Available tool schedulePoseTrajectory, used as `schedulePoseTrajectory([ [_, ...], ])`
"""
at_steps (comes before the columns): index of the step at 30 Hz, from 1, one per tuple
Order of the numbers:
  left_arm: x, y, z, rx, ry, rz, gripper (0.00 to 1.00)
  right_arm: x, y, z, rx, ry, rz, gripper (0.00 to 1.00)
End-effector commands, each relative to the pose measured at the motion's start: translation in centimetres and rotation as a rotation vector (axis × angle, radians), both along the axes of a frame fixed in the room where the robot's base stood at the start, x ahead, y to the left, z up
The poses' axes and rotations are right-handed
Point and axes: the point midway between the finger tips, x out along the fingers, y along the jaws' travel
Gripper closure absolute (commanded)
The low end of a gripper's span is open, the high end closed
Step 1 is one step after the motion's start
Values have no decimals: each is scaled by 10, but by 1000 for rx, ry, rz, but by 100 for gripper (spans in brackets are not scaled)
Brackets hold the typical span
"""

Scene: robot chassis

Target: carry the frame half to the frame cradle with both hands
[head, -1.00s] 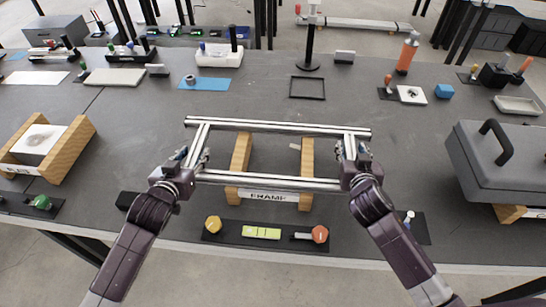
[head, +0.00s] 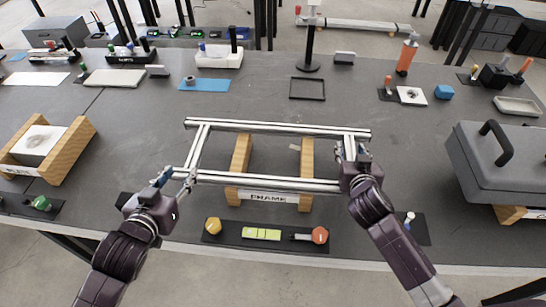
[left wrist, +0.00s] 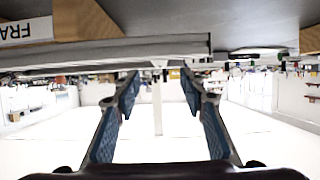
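The frame half (head: 265,183), a silver rectangle of metal bars, lies level across the two wooden blocks of the frame cradle (head: 306,160), labelled FRAME. Its ends overhang both blocks. My left gripper (head: 175,180) is open and empty, just outside the frame half's near left corner. In the left wrist view its fingers (left wrist: 158,80) are spread with nothing between them, and a bar of the frame half (left wrist: 130,48) crosses beyond the tips. My right gripper (head: 351,153) is at the frame half's right end bar; whether its fingers are closed on the bar is unclear.
A dark tray (head: 265,243) with knobs and a yellow-green block lies in front of the cradle. A grey case (head: 505,165) stands at right. Another wooden cradle (head: 70,150) stands at left. Free grey tabletop lies behind the frame half.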

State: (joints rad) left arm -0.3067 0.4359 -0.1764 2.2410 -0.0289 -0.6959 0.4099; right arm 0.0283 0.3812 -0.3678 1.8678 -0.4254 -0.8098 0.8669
Motion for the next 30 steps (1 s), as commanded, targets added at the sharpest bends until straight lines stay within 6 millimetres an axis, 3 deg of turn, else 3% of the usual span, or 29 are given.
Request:
schedulePoseTrajectory([
  [6, -11, 2, 5, 1, 0, 1, 61, -2, 0, 0, 0, 0, 0, 61],
  [11, -12, 2, 5, 1, -1, 1, 61, -14, 2, 5, 2, 1, -1, 61],
  [24, -11, 2, 5, 0, -1, 0, 61, -87, 13, 36, 3, 1, 0, 61],
  [30, -11, 2, 5, 0, -1, 0, 61, -106, 15, 44, 2, 1, -1, 61],
])
